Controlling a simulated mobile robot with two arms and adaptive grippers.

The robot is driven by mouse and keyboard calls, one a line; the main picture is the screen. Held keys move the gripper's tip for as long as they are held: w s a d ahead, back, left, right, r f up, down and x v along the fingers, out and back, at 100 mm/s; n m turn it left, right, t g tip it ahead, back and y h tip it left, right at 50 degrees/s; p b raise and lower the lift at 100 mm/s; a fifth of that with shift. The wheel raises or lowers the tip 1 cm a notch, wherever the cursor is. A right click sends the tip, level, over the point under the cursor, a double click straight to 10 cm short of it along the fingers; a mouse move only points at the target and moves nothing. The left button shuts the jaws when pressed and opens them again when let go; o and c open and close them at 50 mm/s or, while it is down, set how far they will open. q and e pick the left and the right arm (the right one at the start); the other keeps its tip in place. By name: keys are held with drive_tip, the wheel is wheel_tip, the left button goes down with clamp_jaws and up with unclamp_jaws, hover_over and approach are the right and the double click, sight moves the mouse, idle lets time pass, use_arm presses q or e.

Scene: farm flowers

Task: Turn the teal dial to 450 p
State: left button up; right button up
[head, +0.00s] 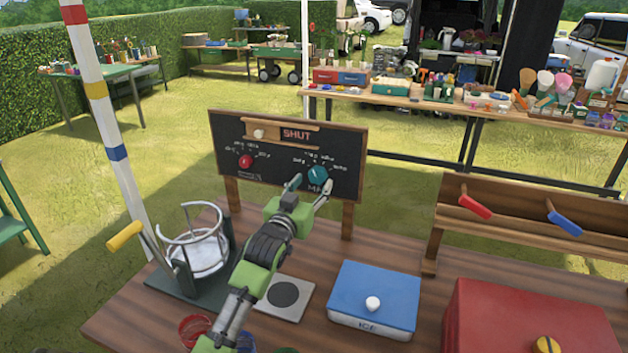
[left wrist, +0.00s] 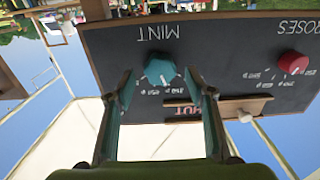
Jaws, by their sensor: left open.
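The teal dial (head: 318,174) is on the lower right of a black price board (head: 285,150) standing on the table. In the left wrist view, which is upside down, the teal dial (left wrist: 160,70) sits by the word MINT, with price marks around it. My left gripper (head: 308,189) is open at the board. In the left wrist view its two fingers (left wrist: 159,78) are on either side of the teal dial; I cannot tell whether they touch it. The dial's setting is not readable. My right gripper is not in view.
A red dial (head: 246,162), by the word ROSES in the wrist view, and a SHUT slider (head: 259,134) share the board. A yellow-handled device (head: 125,235), a blue ICE box (head: 374,295) and a red box (head: 530,320) stand on the table.

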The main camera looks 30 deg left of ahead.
use_arm(q)
drive_tip(key=shift+x, duration=1.15)
drive_tip(key=c, duration=1.1)
drive_tip(key=shift+m, duration=0.3)
drive_tip(key=m+p, duration=0.2)
drive_tip(key=shift+r+m, duration=0.15)
drive_tip(key=shift+m, duration=0.15)
drive_tip(key=m+p, duration=0.1)
drive_tip(key=m, duration=0.3)
drive_tip(key=shift+m+p, duration=0.3)
